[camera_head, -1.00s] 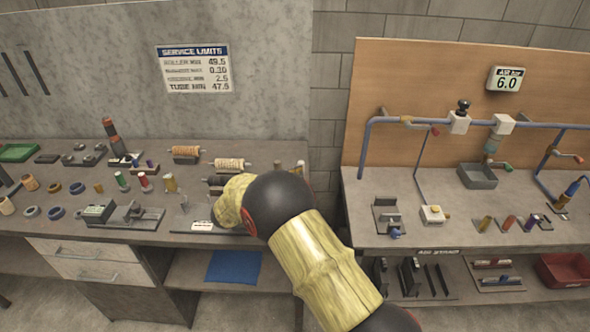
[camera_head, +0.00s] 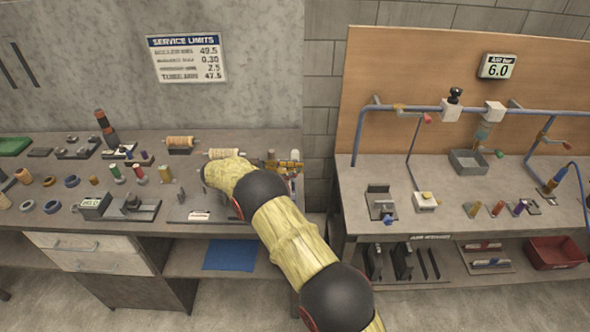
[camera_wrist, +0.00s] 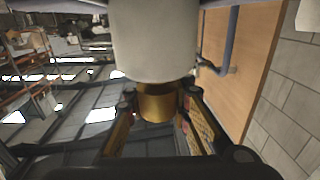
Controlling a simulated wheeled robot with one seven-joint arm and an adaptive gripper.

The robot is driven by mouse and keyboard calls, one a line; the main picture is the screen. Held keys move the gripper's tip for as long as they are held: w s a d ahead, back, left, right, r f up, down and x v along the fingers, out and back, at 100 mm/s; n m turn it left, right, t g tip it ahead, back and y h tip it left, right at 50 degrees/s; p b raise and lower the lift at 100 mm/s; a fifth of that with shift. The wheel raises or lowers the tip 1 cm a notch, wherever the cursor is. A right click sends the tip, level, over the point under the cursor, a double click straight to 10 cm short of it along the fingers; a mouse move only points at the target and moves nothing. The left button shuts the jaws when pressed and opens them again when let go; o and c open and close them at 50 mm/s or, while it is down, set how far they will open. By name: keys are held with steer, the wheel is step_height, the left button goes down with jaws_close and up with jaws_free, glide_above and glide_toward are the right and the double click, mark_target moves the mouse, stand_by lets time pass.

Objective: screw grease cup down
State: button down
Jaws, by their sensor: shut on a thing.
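In the wrist view, a short brass-coloured cylinder (camera_wrist: 157,103), which looks like the grease cup, sits between the two fingers of my gripper (camera_wrist: 158,112). The fingers are shut on its sides. A wide pale grey cylinder (camera_wrist: 155,40) lies directly beyond the brass piece and hides its far end, so I cannot tell how far it is screwed in. In the head view my gripper (camera_head: 285,166) shows small at the right end of the left bench, beyond my yellow arm. The cup cannot be made out there.
The left bench (camera_head: 75,222) carries wrapped rollers (camera_head: 222,153), rings and small cylinders left of my arm. The right bench (camera_head: 450,225) has a blue pipe (camera_head: 380,107), a grey tray (camera_head: 475,162) and small fixtures. A gap separates the benches.

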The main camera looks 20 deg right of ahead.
stand_by(0.4)
steer(key=c, duration=1.6)
jaws_free()
steer(key=shift+o, duration=0.2)
steer(key=shift+t, duration=0.3)
